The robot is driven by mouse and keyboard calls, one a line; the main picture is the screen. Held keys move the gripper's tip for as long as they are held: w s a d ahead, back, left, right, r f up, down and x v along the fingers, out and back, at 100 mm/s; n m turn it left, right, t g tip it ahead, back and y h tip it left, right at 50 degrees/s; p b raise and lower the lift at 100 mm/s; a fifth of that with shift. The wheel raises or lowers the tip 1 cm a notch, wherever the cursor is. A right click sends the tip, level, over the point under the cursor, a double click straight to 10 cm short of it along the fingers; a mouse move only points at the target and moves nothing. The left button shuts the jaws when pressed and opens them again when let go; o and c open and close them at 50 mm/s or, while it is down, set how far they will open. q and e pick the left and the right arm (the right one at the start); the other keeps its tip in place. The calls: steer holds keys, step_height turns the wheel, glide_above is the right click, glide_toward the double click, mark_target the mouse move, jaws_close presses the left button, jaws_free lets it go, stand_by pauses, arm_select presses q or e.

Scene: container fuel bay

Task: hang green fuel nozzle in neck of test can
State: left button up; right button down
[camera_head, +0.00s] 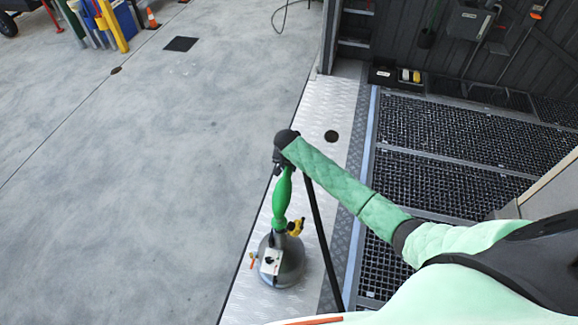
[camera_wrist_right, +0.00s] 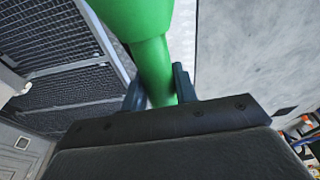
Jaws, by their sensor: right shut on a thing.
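The green fuel nozzle (camera_head: 282,196) is in my right gripper (camera_head: 284,168), below the wrist at the end of my green-sleeved right arm. In the right wrist view the green nozzle (camera_wrist_right: 155,65) runs between the two dark fingers of the right gripper (camera_wrist_right: 160,88), which are shut on it. The grey test can (camera_head: 289,268) stands on the metal plate below. In the head view the nozzle's lower end overlaps the can's top; I cannot tell whether it is inside the neck, which is hidden. My left gripper is not in view.
A yellow fitting (camera_head: 296,227) and a white tag (camera_head: 271,262) are at the can. A black hose (camera_head: 322,235) runs down beside it. Dark floor grating (camera_head: 460,135) lies to the right. Open concrete floor (camera_head: 140,180) lies to the left.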

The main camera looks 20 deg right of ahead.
steer(key=shift+f, duration=0.15)
steer(key=shift+f+b, duration=0.65)
steer(key=shift+f, duration=1.5)
steer(key=c, duration=1)
jaws_free()
steer(key=shift+f, duration=0.1)
